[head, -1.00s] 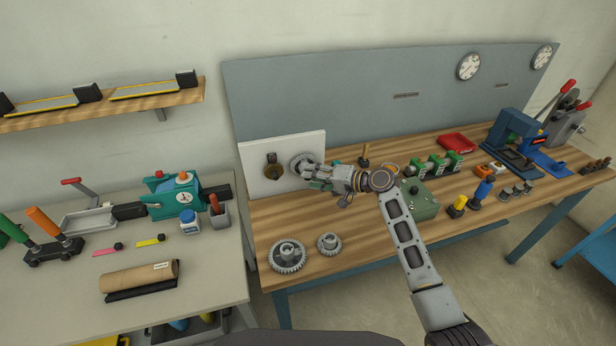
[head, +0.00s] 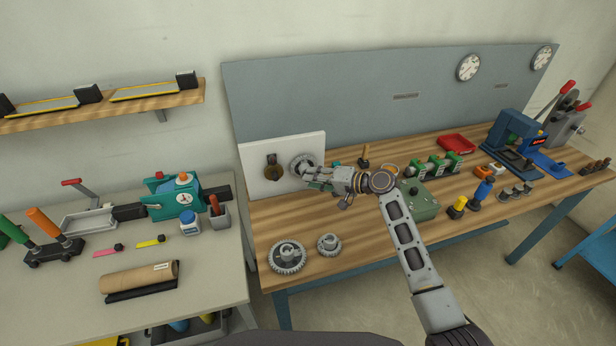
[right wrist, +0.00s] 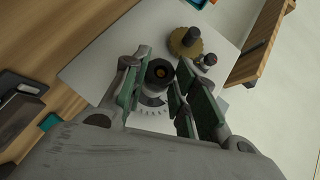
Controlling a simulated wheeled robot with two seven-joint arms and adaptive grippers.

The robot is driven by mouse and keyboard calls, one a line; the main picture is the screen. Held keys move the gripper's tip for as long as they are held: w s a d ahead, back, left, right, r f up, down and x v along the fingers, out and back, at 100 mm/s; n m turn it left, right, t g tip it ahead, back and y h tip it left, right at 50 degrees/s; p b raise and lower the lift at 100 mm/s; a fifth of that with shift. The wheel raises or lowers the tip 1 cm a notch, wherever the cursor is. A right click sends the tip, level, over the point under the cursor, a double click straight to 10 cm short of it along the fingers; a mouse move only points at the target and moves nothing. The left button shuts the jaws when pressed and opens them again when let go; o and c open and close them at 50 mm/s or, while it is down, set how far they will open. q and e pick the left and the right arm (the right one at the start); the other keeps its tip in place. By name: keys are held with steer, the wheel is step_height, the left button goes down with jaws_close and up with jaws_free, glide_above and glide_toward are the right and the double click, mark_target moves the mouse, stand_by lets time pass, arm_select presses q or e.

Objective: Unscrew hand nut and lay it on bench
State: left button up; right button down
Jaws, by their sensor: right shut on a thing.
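A white upright panel (head: 286,142) stands at the left end of the bench (head: 370,240). It carries a grey toothed gear (head: 297,161) and a smaller brass gear (head: 273,172); the brass one also shows in the right wrist view (right wrist: 184,42). My right gripper (head: 311,172) reaches the grey gear's hub from the right. In the right wrist view, the dark round hand nut (right wrist: 160,72), with a brass-coloured centre, lies between the fingers (right wrist: 158,82), which are shut on it. The grey gear's teeth (right wrist: 150,112) show behind it. My left gripper is not in view.
Two loose grey gears (head: 288,256) (head: 329,243) lie at the bench's front left. Bare wood lies around them. A green box (head: 420,200) and green-and-metal parts (head: 432,165) stand right of my wrist. A second table (head: 215,270) is on the left.

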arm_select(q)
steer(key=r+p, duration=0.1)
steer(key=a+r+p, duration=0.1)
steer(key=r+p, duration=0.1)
arm_select(e)
steer(key=s, duration=0.1)
steer(key=s+d, duration=0.1)
steer(key=s, duration=0.3)
steer(key=shift+s+d, duration=0.1)
steer(key=shift+d, duration=0.25)
stand_by(0.8)
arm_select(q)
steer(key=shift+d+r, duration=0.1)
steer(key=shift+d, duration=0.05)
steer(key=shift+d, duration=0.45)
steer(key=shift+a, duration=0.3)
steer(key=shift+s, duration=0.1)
